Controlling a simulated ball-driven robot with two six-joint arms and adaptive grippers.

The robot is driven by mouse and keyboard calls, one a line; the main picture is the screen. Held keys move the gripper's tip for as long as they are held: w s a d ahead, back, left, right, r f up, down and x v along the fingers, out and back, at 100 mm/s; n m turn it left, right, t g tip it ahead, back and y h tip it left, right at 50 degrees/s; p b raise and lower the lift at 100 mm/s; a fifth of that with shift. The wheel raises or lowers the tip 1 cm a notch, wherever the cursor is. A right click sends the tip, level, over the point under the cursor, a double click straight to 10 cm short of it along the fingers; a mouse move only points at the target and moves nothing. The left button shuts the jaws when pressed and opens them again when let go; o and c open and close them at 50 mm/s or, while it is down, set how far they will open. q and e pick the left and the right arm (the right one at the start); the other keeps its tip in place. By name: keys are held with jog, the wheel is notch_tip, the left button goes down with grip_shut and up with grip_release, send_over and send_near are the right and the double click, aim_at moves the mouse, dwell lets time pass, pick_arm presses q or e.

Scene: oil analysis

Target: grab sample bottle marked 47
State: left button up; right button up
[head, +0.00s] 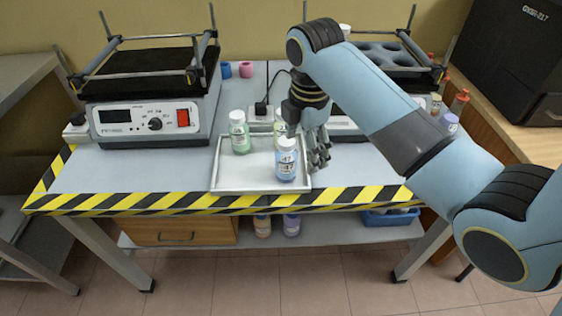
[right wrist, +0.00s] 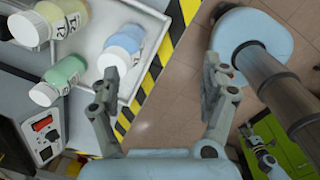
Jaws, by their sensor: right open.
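The blue sample bottle (head: 286,164), its label reading 47, stands upright with a white cap at the front right of a white tray (head: 228,186). It also shows in the right wrist view (right wrist: 123,45). A green bottle (head: 240,140) stands to its left, and a third white-capped bottle (head: 280,126) stands behind it, partly hidden. My right gripper (head: 320,157) is open and empty, just right of the blue bottle. In the right wrist view its fingers (right wrist: 160,88) are spread apart with no bottle between them. What looks like my left gripper (right wrist: 265,158) is small there, its jaws unclear.
A shaker with a red switch (head: 183,117) stands at the left of the table. Another shaker (head: 385,57) is partly behind my right arm. Several bottles stand at the table's right end. Yellow-black tape (head: 190,203) marks the front edge. A black machine (head: 510,60) stands at right.

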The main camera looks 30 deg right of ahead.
aim_at(287, 153)
jog(key=w+r+n, duration=0.1)
jog(key=w+n, duration=0.2)
jog(key=w+r+n, duration=0.1)
jog(key=w, duration=0.1)
jog(key=shift+w+d+r+g, duration=0.15)
jog(key=shift+r+g, duration=0.2)
jog(key=shift+g, duration=0.05)
jog(key=shift+w+f+n, duration=0.1)
jog(key=shift+w+n, duration=0.1)
jog(key=shift+n, duration=0.3)
notch_tip(287, 153, down, 5)
jog(key=shift+r, duration=0.1)
jog(key=shift+w+f+b, duration=0.15)
jog(key=shift+f+b, duration=0.15)
jog(key=shift+f, duration=1.1)
jog(key=shift+w+f+b, duration=0.15)
jog(key=shift+f+b, duration=0.1)
jog(key=shift+f, duration=1.1)
jog(key=c, duration=1.4)
jog(key=shift+r, duration=0.1)
